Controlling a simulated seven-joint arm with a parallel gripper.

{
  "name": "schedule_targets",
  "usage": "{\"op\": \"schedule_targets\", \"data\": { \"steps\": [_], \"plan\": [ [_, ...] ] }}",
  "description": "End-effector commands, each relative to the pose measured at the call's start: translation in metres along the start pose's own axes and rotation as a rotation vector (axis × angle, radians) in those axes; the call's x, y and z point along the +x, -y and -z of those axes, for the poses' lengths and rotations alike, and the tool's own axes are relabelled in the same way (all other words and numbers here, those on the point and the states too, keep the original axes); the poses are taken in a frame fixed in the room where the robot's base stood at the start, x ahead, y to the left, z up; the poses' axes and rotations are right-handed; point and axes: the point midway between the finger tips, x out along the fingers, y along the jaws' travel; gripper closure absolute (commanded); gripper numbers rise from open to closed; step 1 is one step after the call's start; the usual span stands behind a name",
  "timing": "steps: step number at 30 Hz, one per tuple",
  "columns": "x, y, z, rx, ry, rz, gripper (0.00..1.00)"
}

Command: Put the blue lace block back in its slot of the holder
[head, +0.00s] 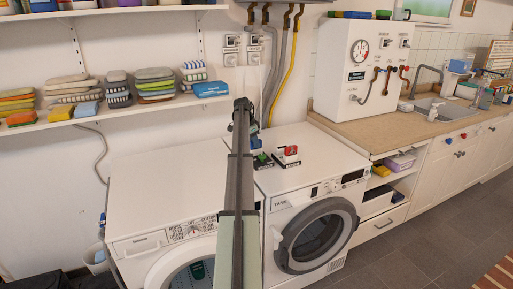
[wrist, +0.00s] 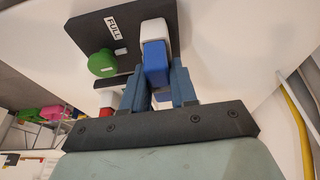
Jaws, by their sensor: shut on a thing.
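My gripper (wrist: 157,84) is shut on the blue lace block (wrist: 155,60), which sits between its two blue-grey fingers. A white block (wrist: 155,31) shows right beyond the blue one; I cannot tell whether they touch. Behind them is a dark plate (wrist: 97,30) with a "FULL" label and a green round knob (wrist: 102,64), seemingly part of the holder. The slot itself is hidden. In the head view, my gripper (head: 253,130) is over the back of the washing machine tops, largely hidden by my arm. A green piece (head: 262,160) on a dark base shows just beside my arm.
A red and white piece (head: 288,154) on a dark base stands to the right on the right machine (head: 310,170). A yellow pipe (head: 277,75) and grey hoses run down the wall behind. The left machine's top (head: 165,190) is clear.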

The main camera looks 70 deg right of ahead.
Motion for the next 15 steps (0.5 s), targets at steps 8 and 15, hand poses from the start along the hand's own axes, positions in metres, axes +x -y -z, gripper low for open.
{"op": "schedule_targets", "data": {
  "steps": [8, 15],
  "plan": [
    [-0.001, 0.0001, 0.0004, 0.0, 0.0, 0.0, 1.0],
    [-0.0036, 0.0001, 0.0012, 0.0, 0.0, 0.0, 1.0]
  ]
}}
